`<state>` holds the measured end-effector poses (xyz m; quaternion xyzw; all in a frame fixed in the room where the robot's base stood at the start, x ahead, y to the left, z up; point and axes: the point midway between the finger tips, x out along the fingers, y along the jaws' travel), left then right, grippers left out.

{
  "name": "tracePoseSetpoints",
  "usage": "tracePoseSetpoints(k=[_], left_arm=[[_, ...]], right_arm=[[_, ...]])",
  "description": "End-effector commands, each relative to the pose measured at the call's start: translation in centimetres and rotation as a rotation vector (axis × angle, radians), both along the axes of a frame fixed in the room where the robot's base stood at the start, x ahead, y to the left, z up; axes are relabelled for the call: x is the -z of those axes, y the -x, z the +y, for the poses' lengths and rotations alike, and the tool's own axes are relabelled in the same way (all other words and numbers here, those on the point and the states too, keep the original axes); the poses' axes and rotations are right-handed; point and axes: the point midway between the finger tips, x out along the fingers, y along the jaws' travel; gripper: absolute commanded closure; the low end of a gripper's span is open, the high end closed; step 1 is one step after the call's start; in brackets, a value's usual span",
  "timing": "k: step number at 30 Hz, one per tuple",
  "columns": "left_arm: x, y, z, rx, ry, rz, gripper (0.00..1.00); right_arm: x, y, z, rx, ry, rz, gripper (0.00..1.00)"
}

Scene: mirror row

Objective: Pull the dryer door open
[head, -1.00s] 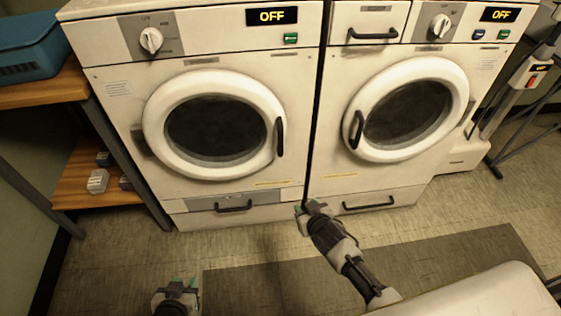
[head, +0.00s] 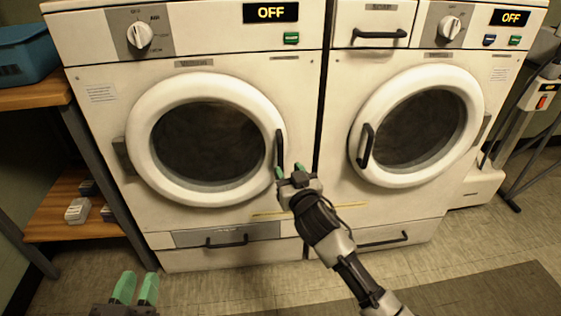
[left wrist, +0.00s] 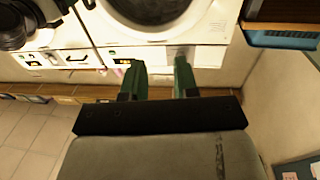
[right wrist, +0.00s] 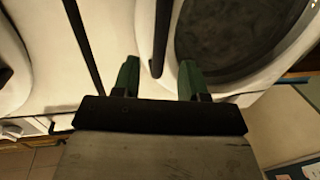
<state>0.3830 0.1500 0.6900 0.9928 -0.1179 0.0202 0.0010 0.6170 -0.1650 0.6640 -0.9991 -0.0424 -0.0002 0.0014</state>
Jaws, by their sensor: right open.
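The dryer looks to be the left machine, the one without a top drawer. Its round white door (head: 150,175) is shut and has a black vertical handle (head: 279,150) on its right edge. My right gripper (head: 290,172) is open at the lower end of this handle. In the right wrist view the handle (right wrist: 161,40) points in between the spread green fingertips (right wrist: 158,78); I cannot tell whether they touch it. My left gripper (head: 136,288) is open and empty, low in front of the machine. It also shows open in the left wrist view (left wrist: 158,75).
A second machine (head: 335,150) with a top drawer and shut door stands close on the right. A shelf (head: 40,97) with a blue basket (head: 20,55) stands at the left. A drying rack stands at the far right. Floor in front is clear.

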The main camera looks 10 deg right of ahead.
Motion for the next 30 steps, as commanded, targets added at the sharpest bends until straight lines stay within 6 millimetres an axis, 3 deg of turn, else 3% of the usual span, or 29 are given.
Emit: tracePoseSetpoints(k=[6,12,26,30], left_arm=[[-2.4,0.2,-0.4,0.013,0.056,-0.209,0.7],[-4.2,0.7,-0.6,0.021,0.095,-0.351,0.7],[-5.1,1.1,-0.7,0.025,0.114,-0.42,0.7],[-5.1,1.1,-0.7,0.025,0.113,-0.419,0.7]], right_arm=[[0.1,-3.6,0.3,0.0,0.002,-0.001,0.57],[0.1,-5.6,0.5,0.0,0.0,-0.001,0.57],[0.0,-6.6,0.6,0.0,0.001,0.001,0.57],[0.0,-6.6,0.5,0.0,0.0,0.001,0.75]])
